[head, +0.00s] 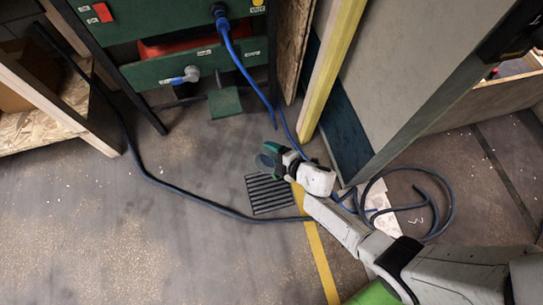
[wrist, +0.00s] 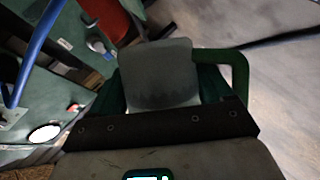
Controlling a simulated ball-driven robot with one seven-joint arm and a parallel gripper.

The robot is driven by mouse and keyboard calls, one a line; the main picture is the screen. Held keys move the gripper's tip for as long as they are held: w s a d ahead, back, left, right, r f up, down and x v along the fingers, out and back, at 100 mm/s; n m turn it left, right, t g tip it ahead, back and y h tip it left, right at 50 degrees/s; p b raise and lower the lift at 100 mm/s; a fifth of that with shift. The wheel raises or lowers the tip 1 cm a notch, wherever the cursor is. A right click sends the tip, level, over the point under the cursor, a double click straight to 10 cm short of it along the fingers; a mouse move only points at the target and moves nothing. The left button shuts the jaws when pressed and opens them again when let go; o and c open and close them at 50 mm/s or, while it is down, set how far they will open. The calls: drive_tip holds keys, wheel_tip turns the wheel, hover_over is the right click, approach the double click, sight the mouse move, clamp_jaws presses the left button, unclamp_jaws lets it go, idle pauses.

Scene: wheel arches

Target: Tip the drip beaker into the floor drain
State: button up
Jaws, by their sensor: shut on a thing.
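My gripper (head: 269,156) is in the middle of the head view, above the floor and close to the floor drain. In the wrist view, my gripper (wrist: 160,98) is shut on the drip beaker (wrist: 160,70), a translucent grey cup with a green handle at its right. A darker band shows low in the beaker; I cannot tell its tilt. In the head view the beaker is small and hard to tell from the green fingers.
A dark green machine (head: 190,70) with a blue hose (head: 238,68) stands at the back. A black cable (head: 170,186) crosses the floor beside the drain. A coiled hose (head: 449,205) lies at the right near a grey panel (head: 410,60). The left floor is mostly clear.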

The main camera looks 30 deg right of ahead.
drive_tip(key=shift+w+d+f+n+t+h+b, duration=0.2)
drive_tip(key=shift+d+f+n+t+h+b, duration=0.3)
drive_tip(key=shift+b, duration=0.35)
drive_tip(key=shift+f+b, duration=0.35)
drive_tip(key=shift+b, duration=0.4)
drive_tip(key=n+b, duration=0.1)
drive_tip(key=b, duration=0.4)
drive_tip(key=d+f+n+t+h+b, duration=0.1)
drive_tip(key=b, duration=0.4)
drive_tip(key=w+f+n+h+b, duration=0.1)
drive_tip(key=b, duration=0.4)
drive_tip(key=shift+d+t+b, duration=0.25)
drive_tip(key=shift+t+b, duration=0.15)
drive_tip(key=shift+n+h+b, duration=0.3)
drive_tip(key=shift+b, duration=0.85)
drive_tip(key=shift+s+f+t+b, duration=0.1)
drive_tip(key=shift+t+b, duration=0.2)
drive_tip(key=shift+b, duration=0.8)
drive_tip(key=shift+r+n+t+h+b, duration=0.3)
drive_tip(key=shift+n+b, duration=0.3)
drive_tip(key=shift+b, duration=0.25)
drive_tip(key=shift+s+f, duration=0.1)
